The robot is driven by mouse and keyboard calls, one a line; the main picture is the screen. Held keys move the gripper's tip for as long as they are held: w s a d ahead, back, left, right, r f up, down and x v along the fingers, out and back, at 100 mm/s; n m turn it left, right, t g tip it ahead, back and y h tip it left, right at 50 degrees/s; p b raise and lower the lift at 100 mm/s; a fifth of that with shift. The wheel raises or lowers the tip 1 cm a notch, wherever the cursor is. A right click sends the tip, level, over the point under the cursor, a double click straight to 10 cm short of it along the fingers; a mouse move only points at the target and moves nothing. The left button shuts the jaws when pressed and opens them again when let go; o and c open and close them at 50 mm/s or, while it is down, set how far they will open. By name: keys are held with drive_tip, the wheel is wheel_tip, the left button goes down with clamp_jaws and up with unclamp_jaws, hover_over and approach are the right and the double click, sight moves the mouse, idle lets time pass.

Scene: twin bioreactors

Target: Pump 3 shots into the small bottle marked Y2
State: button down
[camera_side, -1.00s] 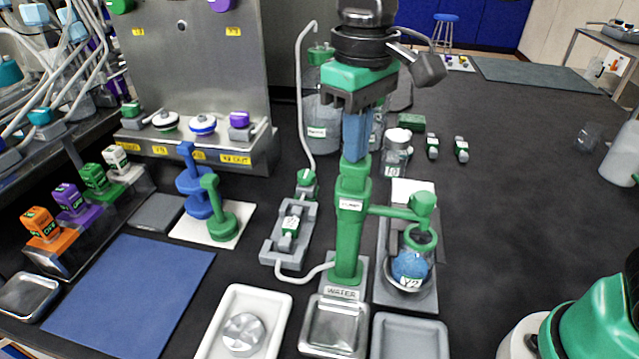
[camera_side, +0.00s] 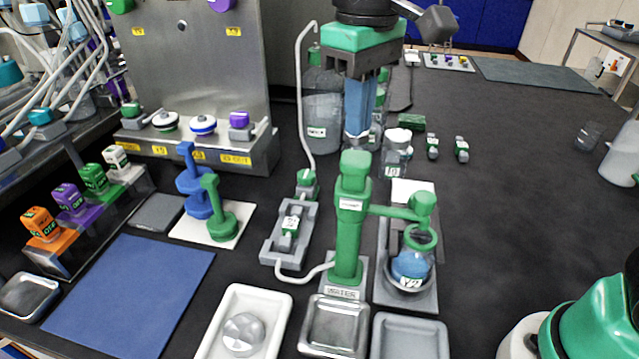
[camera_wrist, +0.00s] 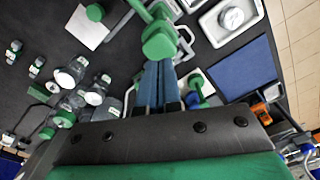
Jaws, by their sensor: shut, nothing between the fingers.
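The green pump (camera_side: 349,235) stands upright on a base labelled WATER, its head on top and its side arm reaching right. The small bottle marked Y2 (camera_side: 411,267) sits in a round holder under the green spout ring at the arm's end. It holds blue contents, and its label faces the side camera. My gripper (camera_side: 357,134) is shut and empty, pointing down just above and behind the pump head, apart from it in the side view. In the wrist view the blue fingers (camera_wrist: 158,100) point at the green pump head (camera_wrist: 159,40).
A white tray with a metal knob (camera_side: 243,335) and a metal tray (camera_side: 334,326) lie in front. A blue mat (camera_side: 130,295) lies left. A tube runs from the pump to a grey clamp frame (camera_side: 289,232). Glass bottles (camera_side: 396,158) stand behind. The right table is mostly clear.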

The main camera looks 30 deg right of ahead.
wheel_tip(320, 180, up, 5)
drive_tip(key=shift+r, duration=0.1)
idle(0.3)
drive_tip(key=shift+d, duration=0.1)
drive_tip(key=d+f+m+t, duration=0.1)
drive_tip(key=d+f+t, duration=0.1)
drive_tip(key=f, duration=0.3)
drive_tip(key=s+d+f+m+t, duration=0.1)
drive_tip(key=d+f+t, duration=0.1)
drive_tip(key=d+f, duration=0.3)
drive_tip(key=s+d+f+m+t, duration=0.1)
drive_tip(key=d+f+t, duration=0.2)
drive_tip(key=d+f, duration=0.1)
drive_tip(key=shift+d+f, duration=0.15)
drive_tip(key=shift+f, duration=0.7)
